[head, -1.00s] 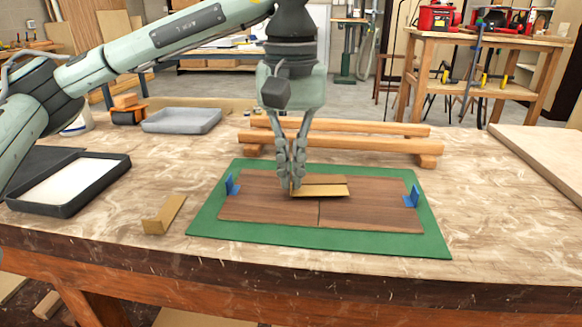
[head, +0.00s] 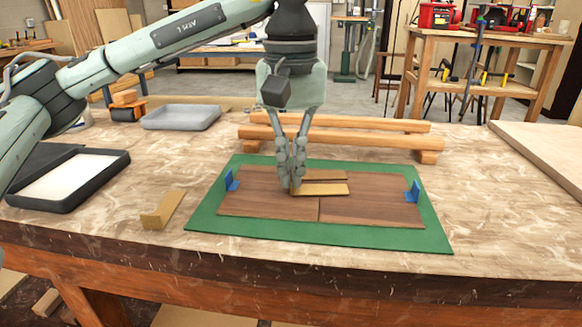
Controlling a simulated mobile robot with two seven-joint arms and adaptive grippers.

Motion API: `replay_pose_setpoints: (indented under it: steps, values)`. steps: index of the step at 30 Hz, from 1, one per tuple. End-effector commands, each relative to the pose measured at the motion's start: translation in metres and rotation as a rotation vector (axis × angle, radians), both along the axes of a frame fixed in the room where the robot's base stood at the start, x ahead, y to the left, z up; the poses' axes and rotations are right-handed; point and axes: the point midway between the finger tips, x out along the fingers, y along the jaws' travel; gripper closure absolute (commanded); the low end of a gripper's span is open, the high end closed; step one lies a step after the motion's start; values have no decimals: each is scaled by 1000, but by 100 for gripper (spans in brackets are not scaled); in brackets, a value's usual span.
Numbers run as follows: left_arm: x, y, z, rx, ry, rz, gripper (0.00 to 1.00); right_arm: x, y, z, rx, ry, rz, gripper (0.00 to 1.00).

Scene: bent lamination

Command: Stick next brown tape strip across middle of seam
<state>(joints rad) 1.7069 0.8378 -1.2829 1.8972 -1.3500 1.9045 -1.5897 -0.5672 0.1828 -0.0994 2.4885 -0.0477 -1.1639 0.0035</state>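Two brown wood panels (head: 375,210) lie side by side on a green mat (head: 205,222), with a seam between them. A brown tape strip (head: 325,175) lies across the far part of the seam. A second, golden-brown tape strip (head: 325,189) spans the middle of the seam, on or just above the panels. My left gripper (head: 291,186) points down at this strip's left end, its fingers close together around that end and hiding it. My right gripper is out of view.
Blue corner stops (head: 231,181) stand at the panels' left and right ends. Wooden rails (head: 340,142) lie behind the mat. A black-rimmed tray (head: 122,172) and a grey tray (head: 181,118) are at left.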

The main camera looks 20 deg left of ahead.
Motion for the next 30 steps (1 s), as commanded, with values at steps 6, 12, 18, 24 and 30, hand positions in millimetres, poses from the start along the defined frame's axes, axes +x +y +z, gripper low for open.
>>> replay_pose_setpoints:
  steps: [6, 12, 18, 24, 30]
  values:
    - [0, 0, 0, 0, 0, 0, 100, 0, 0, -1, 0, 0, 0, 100]
    - [0, 0, -1, 0, 0, 0, 76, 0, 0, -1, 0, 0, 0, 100]
    - [0, 0, -1, 0, 0, 0, 71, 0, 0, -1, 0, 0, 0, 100]
    - [0, 0, -1, 0, 0, 0, 52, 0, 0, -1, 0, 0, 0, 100]
    - [0, 0, -1, 0, 0, 1, 50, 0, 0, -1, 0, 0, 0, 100]
